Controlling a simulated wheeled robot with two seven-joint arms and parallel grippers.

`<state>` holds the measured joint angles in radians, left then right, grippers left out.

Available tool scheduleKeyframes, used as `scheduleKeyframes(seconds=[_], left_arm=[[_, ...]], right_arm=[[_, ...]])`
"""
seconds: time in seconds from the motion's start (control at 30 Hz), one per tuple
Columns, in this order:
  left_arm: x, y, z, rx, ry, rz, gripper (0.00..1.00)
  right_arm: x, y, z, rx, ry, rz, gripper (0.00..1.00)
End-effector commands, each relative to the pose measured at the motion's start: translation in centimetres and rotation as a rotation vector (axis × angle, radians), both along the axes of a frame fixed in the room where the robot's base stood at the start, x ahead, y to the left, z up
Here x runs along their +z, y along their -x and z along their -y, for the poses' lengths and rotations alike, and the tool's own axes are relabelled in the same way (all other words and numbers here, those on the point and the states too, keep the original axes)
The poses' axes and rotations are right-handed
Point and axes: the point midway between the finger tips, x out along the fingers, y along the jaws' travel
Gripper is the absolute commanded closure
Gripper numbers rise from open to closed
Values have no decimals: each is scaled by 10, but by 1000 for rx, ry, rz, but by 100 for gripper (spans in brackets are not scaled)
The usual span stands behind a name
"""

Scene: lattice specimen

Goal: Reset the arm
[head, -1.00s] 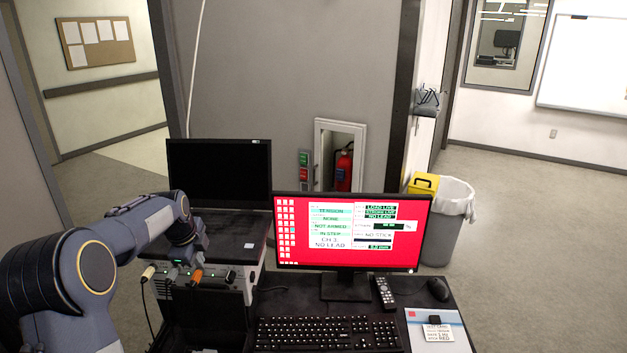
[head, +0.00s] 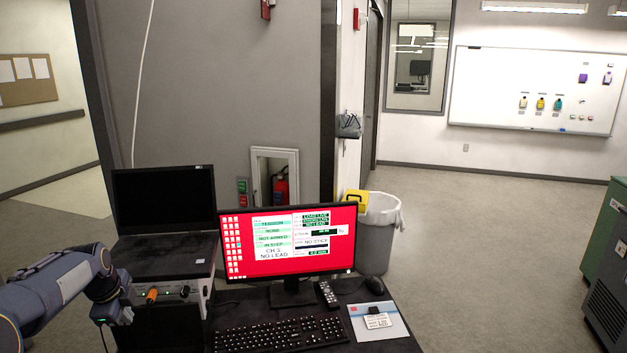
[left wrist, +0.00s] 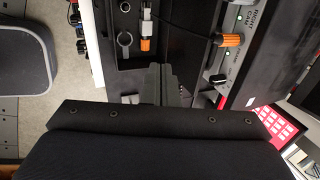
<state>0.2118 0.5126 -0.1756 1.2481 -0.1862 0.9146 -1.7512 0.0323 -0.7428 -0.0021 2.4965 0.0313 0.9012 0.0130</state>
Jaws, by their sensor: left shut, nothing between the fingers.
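My left arm comes in at the lower left of the head view. Its gripper (head: 116,314) is beside the left end of the instrument box with an orange plug (head: 152,294). In the left wrist view its fingers (left wrist: 164,82) are together with nothing between them. They point toward a dark panel (left wrist: 178,30) with cables and orange plugs, and look apart from the plugs. My right gripper is in neither view.
A bin (head: 378,240) and open floor lie right.

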Motion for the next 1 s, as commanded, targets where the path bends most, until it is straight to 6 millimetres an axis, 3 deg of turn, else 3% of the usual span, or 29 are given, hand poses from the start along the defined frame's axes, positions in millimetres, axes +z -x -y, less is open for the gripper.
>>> scheduleKeyframes(seconds=[0.37,0.57,0.77,0.87,1.0], left_arm=[[22,30,21,150,109,31,100],[39,62,44,289,214,50,100],[56,115,80,498,376,62,100],[61,155,107,643,489,59,100],[53,229,155,903,680,25,100]], right_arm=[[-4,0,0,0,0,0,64],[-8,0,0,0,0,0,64],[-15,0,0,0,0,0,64],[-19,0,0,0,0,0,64],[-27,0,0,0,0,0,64]])
